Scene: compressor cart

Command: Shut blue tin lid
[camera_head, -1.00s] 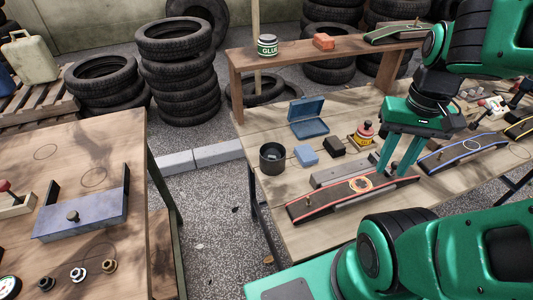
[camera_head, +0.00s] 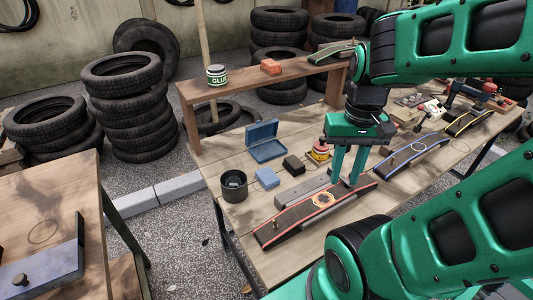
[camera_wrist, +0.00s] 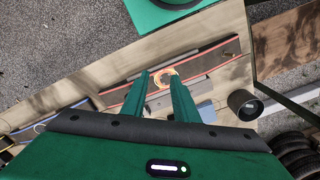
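The blue tin (camera_head: 268,151) stands on the workbench in the head view, left of my gripper and towards the back. Its lid (camera_head: 262,132) is open, tilted up at the tin's far side. My gripper (camera_head: 344,183) points down over the bench, right of the tin and nearer the front, beside the red-edged ramp strip (camera_head: 300,218). Its two fingers are apart with nothing between them. The wrist view shows the open fingers (camera_wrist: 158,76) too, with the strip beyond them. I cannot make out the tin there.
A blue block (camera_head: 267,177), a dark block (camera_head: 293,165), a black cup (camera_head: 234,185) and a red-and-yellow item (camera_head: 319,152) stand around the tin. A tape ring (camera_head: 324,199) lies on the strip.

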